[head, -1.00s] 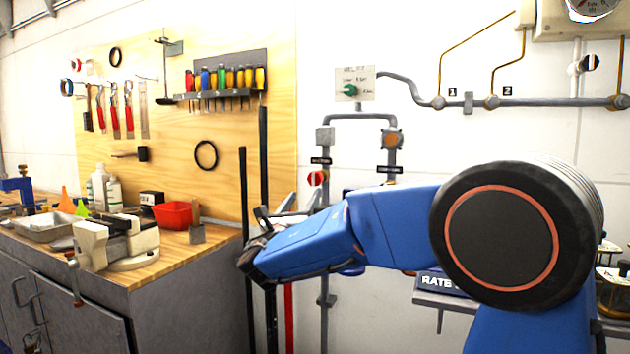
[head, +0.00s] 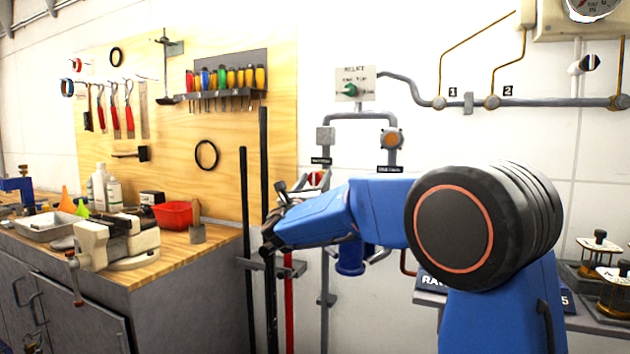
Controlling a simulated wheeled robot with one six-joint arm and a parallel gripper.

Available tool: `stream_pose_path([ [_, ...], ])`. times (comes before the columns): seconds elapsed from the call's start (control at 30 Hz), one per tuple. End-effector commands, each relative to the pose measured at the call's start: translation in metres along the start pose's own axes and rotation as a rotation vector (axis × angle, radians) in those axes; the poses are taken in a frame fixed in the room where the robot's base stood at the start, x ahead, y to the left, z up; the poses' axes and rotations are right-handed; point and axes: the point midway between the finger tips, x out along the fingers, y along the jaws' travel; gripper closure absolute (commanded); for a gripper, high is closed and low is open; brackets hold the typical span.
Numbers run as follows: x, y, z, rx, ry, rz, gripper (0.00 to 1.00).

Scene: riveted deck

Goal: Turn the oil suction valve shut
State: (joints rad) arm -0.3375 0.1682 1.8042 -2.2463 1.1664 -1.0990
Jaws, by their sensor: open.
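A red-and-white valve handle (head: 315,178) shows on the wall pipes, under a small dark label (head: 320,161). My gripper and forearm cover its lower part. An orange-centred round fitting (head: 391,139) sits on the right pipe branch, above a second dark label (head: 389,169). The lettering on both labels is too small to read, so I cannot tell which part is the oil suction valve. My gripper (head: 287,196) is open, just left of and below the red-and-white handle in the picture. I see no contact; its fingertips are partly hidden.
A workbench with a vise (head: 115,240) and a red bin (head: 174,214) stands at left. Dark upright bars (head: 247,220) stand beside my gripper. A green knob (head: 351,90) is on a plate above. A shelf with glass-sided cups (head: 597,258) is at right.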

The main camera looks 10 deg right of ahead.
Motion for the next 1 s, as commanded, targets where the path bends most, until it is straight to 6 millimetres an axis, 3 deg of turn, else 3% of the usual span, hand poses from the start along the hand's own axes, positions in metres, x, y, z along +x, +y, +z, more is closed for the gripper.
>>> stream_pose_path([
  [0.07,-0.0002,0.0001,-0.0001,0.0,0.0,0.0,0.45],
  [0.23,-0.0003,0.0002,-0.0001,0.0,0.0,0.0,0.83],
  [0.27,-0.0003,0.0001,-0.0001,0.0,0.0,0.0,0.86],
  [0.67,-0.0005,0.0009,0.0,0.058,0.0,-0.023,0.86],
  [1.0,-0.0008,0.0012,-0.0002,0.293,0.0,-0.12,0.86],
])
